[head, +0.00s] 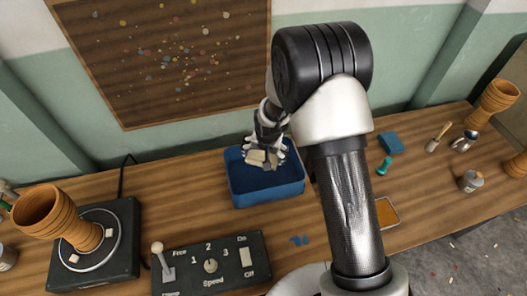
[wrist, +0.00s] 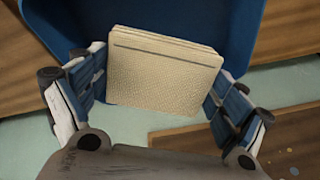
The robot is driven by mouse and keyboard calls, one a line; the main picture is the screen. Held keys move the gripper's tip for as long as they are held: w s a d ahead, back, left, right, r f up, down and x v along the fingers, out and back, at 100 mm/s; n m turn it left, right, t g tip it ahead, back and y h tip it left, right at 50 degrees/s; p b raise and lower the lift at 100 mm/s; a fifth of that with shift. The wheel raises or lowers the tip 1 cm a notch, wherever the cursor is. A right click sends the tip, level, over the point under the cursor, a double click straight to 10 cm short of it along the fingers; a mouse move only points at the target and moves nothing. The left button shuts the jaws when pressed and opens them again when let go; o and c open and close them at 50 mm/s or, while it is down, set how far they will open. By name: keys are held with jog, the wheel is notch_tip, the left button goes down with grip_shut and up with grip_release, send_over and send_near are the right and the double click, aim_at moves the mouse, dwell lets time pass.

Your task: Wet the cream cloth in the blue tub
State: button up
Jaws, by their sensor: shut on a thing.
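The folded cream cloth (wrist: 165,72) is held between the two fingers of my gripper (wrist: 158,88) in the wrist view. Its layered edge and woven face show. The blue tub (wrist: 240,32) lies behind the cloth in that view. In the head view my gripper (head: 266,155) points down over the tub (head: 262,195), with the cloth (head: 257,157) in it near the tub's back rim. The cloth looks above the dark inside of the tub. I cannot tell whether it touches any water.
Small blue bits (head: 299,240) lie before the tub.

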aim_at(264, 155)
jog(key=shift+f+b, duration=2.25)
jog(key=shift+f, duration=2.4)
jog(key=shift+r+p, duration=3.55)
jog(key=shift+r, duration=2.15)
jog(key=shift+r, duration=0.1)
jog(key=shift+r+p, duration=1.2)
jog(key=shift+r, duration=0.75)
